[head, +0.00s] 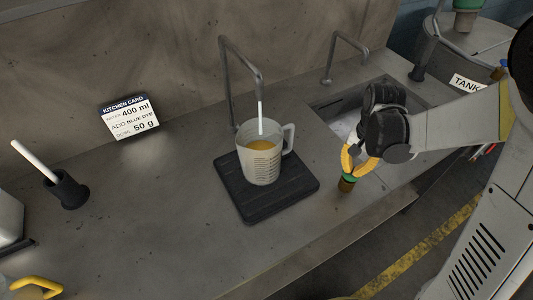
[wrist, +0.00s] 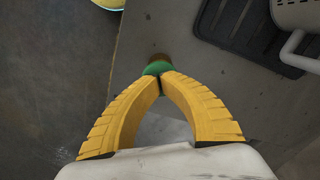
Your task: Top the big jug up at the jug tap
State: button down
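The big jug (head: 260,160) is pale, with dark scale marks and a handle on its right. It stands upright on a dark ribbed mat (head: 300,187) and holds amber liquid. The jug tap (head: 228,75) arches over it, and a pale straight stream (head: 260,115) runs from its spout into the jug. My gripper (head: 355,170) is right of the mat, fingers pointing down onto a green-topped knob (head: 347,183) near the counter edge. In the wrist view, my yellow fingertips (wrist: 160,77) meet against the green top (wrist: 157,68); I see nothing held between them.
A sink (head: 345,125) with a second tap (head: 345,45) lies behind my gripper. A card (head: 129,117) reads water 400 ml, add blue dye, dose 50 g. A dark holder with a white stick (head: 68,190) stands at left.

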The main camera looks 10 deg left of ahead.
jog(key=shift+r, duration=0.1)
jog(key=shift+r+p, duration=0.95)
jog(key=shift+r, duration=0.5)
notch_tip(320, 180, up, 5)
jog(key=p, duration=0.3)
jog(key=shift+r+p, duration=0.1)
jog(key=shift+p, duration=0.3)
